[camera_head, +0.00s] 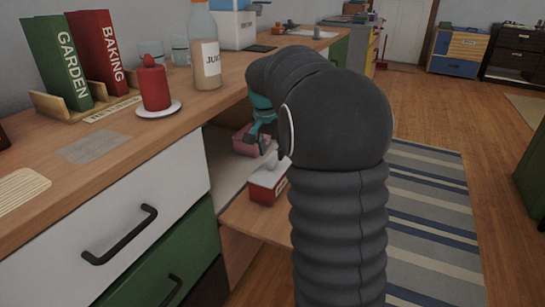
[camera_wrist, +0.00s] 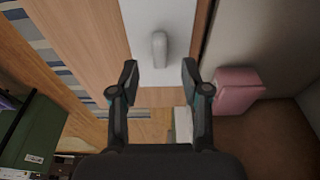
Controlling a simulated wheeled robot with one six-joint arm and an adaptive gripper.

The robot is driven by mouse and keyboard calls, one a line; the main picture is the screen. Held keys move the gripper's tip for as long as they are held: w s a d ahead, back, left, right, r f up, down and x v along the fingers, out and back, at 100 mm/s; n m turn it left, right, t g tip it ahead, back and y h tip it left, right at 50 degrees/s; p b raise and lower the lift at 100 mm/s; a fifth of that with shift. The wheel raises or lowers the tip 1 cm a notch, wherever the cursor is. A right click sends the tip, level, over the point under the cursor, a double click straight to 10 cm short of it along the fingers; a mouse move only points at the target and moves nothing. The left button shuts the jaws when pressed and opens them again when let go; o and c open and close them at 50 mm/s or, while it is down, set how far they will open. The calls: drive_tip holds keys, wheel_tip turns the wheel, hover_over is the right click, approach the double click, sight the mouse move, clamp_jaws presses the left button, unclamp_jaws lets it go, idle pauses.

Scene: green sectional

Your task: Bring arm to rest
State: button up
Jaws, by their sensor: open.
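My gripper (camera_wrist: 160,76) is open, with its two dark fingers spread apart and nothing between the tips in the wrist view. Beyond the tips is a white lid-like surface with a grey handle (camera_wrist: 159,50). In the head view my gripper (camera_head: 264,138) is teal and dark, partly hidden behind my dark arm, low in front of an open cabinet compartment. A red box with a white top (camera_head: 268,182) is just below it, on a wooden panel (camera_head: 258,217). I see no contact between gripper and box.
A pink box (camera_wrist: 238,90) lies in the compartment, close to the right finger. The counter (camera_head: 80,185) above holds books, a red candle-like object (camera_head: 154,85) and a juice bottle (camera_head: 205,50). A striped rug (camera_head: 430,215) and open floor are at right.

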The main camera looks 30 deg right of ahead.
wheel_tip(320, 180, up, 9)
drive_tip(key=s+a, duration=0.1)
drive_tip(key=shift+a+f, duration=0.2)
drive_tip(key=s+a+f+n, duration=0.1)
drive_tip(key=f, duration=0.1)
drive_tip(key=s+a+f+n, duration=0.1)
drive_tip(key=s+n, duration=0.1)
drive_tip(key=s+a+f+n, duration=0.1)
drive_tip(key=f+n, duration=0.1)
drive_tip(key=shift+s+f+y, duration=0.25)
drive_tip(key=shift+f+y, duration=0.05)
drive_tip(key=s+a+n+t+p, duration=0.1)
drive_tip(key=s+a, duration=0.2)
drive_tip(key=s, duration=0.5)
drive_tip(key=s+a+r+n+t+p, duration=0.1)
drive_tip(key=s+a, duration=0.3)
drive_tip(key=s, duration=0.4)
drive_tip(key=s+a+r+n+t+y+p, duration=0.1)
drive_tip(key=s+a+n+t+p, duration=0.1)
drive_tip(key=s, duration=0.6)
drive_tip(key=shift+s+a+n+p, duration=0.35)
drive_tip(key=shift+a+n+p, duration=0.35)
drive_tip(key=shift+a, duration=0.55)
